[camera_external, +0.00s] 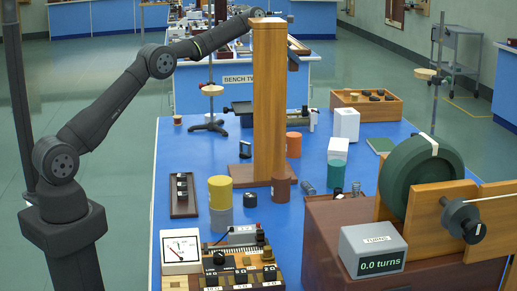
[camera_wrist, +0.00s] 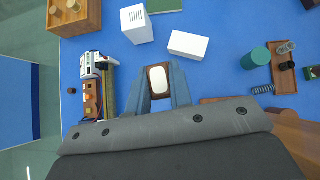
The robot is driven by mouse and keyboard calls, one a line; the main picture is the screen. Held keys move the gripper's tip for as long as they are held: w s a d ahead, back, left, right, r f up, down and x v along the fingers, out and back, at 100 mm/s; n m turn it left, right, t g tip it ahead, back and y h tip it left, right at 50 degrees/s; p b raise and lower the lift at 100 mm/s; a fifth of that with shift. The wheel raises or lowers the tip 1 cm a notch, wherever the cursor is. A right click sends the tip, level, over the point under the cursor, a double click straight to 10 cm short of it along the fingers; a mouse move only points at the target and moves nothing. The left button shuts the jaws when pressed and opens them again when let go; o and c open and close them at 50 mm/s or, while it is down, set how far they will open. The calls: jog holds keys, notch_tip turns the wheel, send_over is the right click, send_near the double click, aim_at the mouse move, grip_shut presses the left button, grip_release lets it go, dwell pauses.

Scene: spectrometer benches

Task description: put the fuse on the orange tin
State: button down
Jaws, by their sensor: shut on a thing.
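My gripper (camera_wrist: 159,98) is shut on a small block with a pale oval face and a dark brown surround, which looks like the fuse (camera_wrist: 158,79). In the external view the wooden post hides most of my gripper and the held thing. The orange tin (camera_external: 294,145) stands upright on the blue bench, just right of the post. I cannot make it out in the wrist view, where my gripper and the held thing cover the middle.
A tall wooden post (camera_external: 269,100) stands close to my gripper. White boxes (camera_external: 346,124), a teal tin (camera_external: 338,149), a dark red tin (camera_external: 281,189) and a yellow tin (camera_external: 220,191) are nearby. A wooden tray (camera_external: 341,107) is at the back. The large green wheel (camera_external: 420,185) is at right.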

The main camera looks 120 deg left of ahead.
jog(key=m, duration=0.1)
send_over(294, 134)
notch_tip(294, 134, down, 19)
jog(key=shift+t+h, duration=0.3)
jog(key=shift+t, duration=0.1)
jog(key=shift+d+f, duration=0.15)
jog(key=shift+f, duration=2.4)
jog(key=shift+f, duration=0.15)
jog(key=c, duration=1.3)
grip_release()
jog(key=shift+r, duration=0.25)
jog(key=v, duration=1.1)
jog(key=shift+s+d+r, duration=0.2)
jog(key=shift+d+r, duration=0.05)
jog(key=shift+r, duration=0.05)
